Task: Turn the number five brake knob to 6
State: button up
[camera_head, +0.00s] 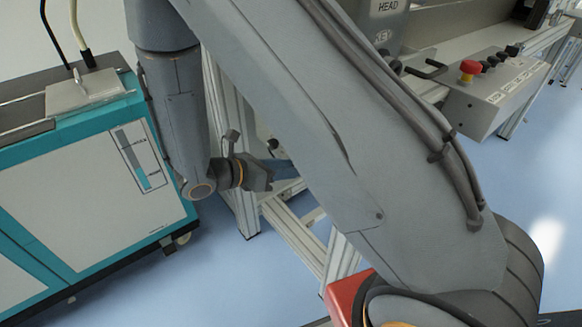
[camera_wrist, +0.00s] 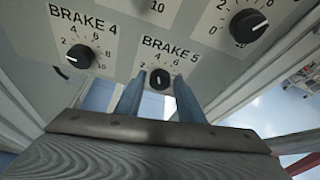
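The brake 5 knob (camera_wrist: 160,79) is a small black dial with a white pointer line, under the "BRAKE 5" label in the wrist view. Its pointer looks roughly upright; I cannot tell the exact number. The numbers 2, 4 and 6 show around it, and the right side of its scale is partly hidden by a finger. My gripper (camera_wrist: 159,87) is open, its two blue fingers apart, one on each side of the knob in the picture. I cannot tell whether they touch it. In the head view my gripper (camera_head: 284,169) is small and partly behind my arm.
The brake 4 knob (camera_wrist: 80,56) is to the left and another black knob (camera_wrist: 248,26) to the upper right. In the head view, a control box with a red button (camera_head: 469,68) is at the right, and a teal-and-white cabinet (camera_head: 80,190) stands at the left.

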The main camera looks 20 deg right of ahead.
jog(key=c, duration=0.7)
jog(key=shift+s+d+f+m+t+y+b, duration=0.1)
jog(key=shift+s+m+t+y+b, duration=0.05)
jog(key=shift+m+t+b, duration=0.85)
jog(key=shift+s+a+m+t+y+b, duration=0.15)
jog(key=shift+m+t+b, duration=0.4)
jog(key=shift+m, duration=0.8)
jog(key=shift+s+d+f+m+t+y+b, duration=0.1)
jog(key=shift+d+m+t+y+b, duration=0.1)
jog(key=shift+m+t+b, duration=0.65)
jog(key=shift+r+m, duration=0.1)
jog(key=shift+m, duration=0.4)
jog(key=o, duration=1)
